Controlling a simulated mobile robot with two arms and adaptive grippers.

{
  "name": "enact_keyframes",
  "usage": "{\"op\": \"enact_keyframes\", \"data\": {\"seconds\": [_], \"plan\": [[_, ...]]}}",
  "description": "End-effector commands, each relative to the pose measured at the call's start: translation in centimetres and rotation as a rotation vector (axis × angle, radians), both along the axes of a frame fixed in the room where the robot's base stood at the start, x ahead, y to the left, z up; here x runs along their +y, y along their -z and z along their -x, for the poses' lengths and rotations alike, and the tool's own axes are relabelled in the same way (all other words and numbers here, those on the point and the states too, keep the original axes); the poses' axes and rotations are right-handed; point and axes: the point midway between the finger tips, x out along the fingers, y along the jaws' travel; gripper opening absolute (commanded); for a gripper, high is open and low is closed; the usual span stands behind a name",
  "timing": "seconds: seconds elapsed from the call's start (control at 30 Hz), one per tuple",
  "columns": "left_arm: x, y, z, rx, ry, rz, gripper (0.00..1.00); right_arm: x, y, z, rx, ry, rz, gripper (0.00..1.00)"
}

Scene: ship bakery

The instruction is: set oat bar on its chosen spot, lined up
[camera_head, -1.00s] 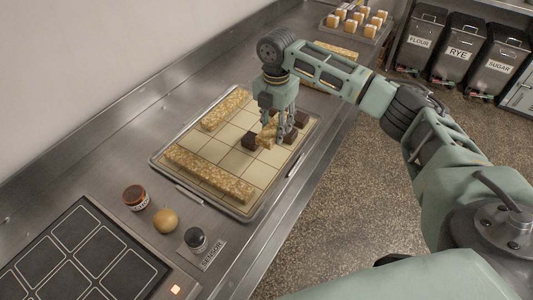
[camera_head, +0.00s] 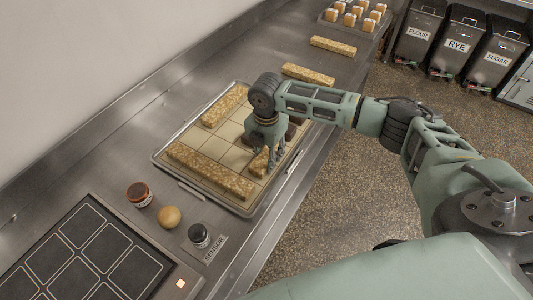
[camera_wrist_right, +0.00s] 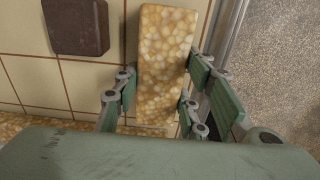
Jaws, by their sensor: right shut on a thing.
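My right gripper (camera_head: 268,163) is low over the front right part of the gridded tray (camera_head: 196,138). In the right wrist view the gripper (camera_wrist_right: 160,90) has its fingers on both long sides of a golden, grainy oat bar (camera_wrist_right: 166,48) and is shut on it. The bar's end shows below the gripper in the head view (camera_head: 257,164). The bar looks roughly parallel to the nearby grid line; whether it touches the tray I cannot tell. Two long oat bars lie on the tray, one along the front left edge (camera_head: 210,171), one at the back left (camera_head: 225,105). My left gripper is not in view.
Dark brown blocks are on the tray behind my gripper, partly hidden; one shows in the right wrist view (camera_wrist_right: 76,26). Two loose bars (camera_head: 308,74) (camera_head: 333,46) lie farther along the counter. A jar (camera_head: 139,194), a round bun (camera_head: 168,216) and a dark-lidded jar (camera_head: 199,235) stand in front.

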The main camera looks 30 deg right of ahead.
Motion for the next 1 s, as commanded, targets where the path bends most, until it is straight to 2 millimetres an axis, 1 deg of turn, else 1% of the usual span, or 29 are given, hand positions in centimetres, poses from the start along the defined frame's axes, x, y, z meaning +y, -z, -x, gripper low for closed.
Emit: {"op": "enact_keyframes", "data": {"seconds": [0.1,0.13,0.3,0.33,0.6,0.73,0.87,1.0], "plan": [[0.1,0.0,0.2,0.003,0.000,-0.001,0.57,0.0,0.3,0.0,0.000,0.000,0.000,0.10],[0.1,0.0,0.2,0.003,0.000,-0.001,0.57,0.0,0.2,0.0,0.000,0.000,0.000,0.41],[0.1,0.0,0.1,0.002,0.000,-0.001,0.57,0.0,0.2,0.0,0.000,0.000,0.000,0.56],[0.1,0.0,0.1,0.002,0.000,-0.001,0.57,0.0,0.2,0.0,0.000,0.000,0.000,0.57],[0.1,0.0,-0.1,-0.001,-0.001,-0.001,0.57,0.0,0.1,0.0,-0.001,0.000,-0.001,0.57],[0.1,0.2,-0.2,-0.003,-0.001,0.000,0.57,0.0,-0.6,-0.1,-0.004,-0.001,-0.001,0.57],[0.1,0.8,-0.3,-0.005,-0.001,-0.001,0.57,0.0,-2.6,-0.1,-0.005,0.000,-0.001,0.57],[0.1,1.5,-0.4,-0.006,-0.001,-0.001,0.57,0.0,-5.7,-0.2,-0.007,-0.001,-0.002,0.57]]}}
